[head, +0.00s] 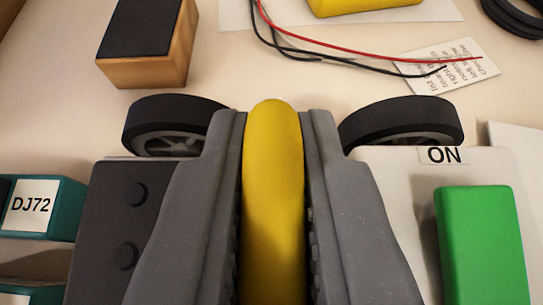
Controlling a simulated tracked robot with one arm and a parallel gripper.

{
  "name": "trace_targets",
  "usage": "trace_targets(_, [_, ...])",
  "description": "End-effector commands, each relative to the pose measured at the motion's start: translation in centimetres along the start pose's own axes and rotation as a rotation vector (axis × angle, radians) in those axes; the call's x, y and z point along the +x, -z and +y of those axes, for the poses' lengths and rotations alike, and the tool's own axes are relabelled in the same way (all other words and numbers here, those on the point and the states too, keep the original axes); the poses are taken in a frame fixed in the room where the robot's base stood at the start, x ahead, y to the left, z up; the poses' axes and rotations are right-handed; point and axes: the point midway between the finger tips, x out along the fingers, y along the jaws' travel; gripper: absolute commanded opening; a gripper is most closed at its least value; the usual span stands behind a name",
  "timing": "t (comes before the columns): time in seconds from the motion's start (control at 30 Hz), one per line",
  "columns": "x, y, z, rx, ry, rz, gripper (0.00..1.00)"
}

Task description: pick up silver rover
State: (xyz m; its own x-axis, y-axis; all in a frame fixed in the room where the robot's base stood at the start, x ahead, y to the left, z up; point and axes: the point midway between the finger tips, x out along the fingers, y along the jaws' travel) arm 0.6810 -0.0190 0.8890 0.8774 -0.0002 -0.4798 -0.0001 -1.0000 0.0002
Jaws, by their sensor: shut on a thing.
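The silver rover (385,170) fills the lower middle of the head view. Its pale body carries an ON label and a green block (483,240) on the right, and a dark studded block (125,220) on the left. Two black wheels show at its far end, a left wheel (170,122) and a right wheel (402,120). A long rounded yellow bar (273,170) runs along its middle, apparently its handle. My gripper (273,125) has its grey jaws on both sides of this bar, shut on it. The jaws hide much of the rover's middle. I cannot tell whether it touches the table.
A wooden block with a dark top (148,45) lies at the back left. Red and black wires (350,55) reach over a printed card (450,65). A yellow item (365,5) and black coil (515,15) are behind. A teal DJ72 box (35,208) stands left.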

Motion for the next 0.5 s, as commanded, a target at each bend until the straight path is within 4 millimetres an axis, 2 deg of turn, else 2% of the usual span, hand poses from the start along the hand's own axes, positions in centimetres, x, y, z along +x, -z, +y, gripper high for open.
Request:
trace_targets(0.1, [-2.2,-0.8,0.7,0.001,-0.001,-0.001,0.0])
trace_targets(0.3, [-5.2,-2.0,1.5,0.001,-0.001,0.002,0.0])
trace_targets(0.4, [-6.2,-2.6,1.8,0.0,0.0,0.003,0.0])
trace_targets(0.5, [-6.3,-2.7,1.9,-0.001,0.0,0.01,0.0])
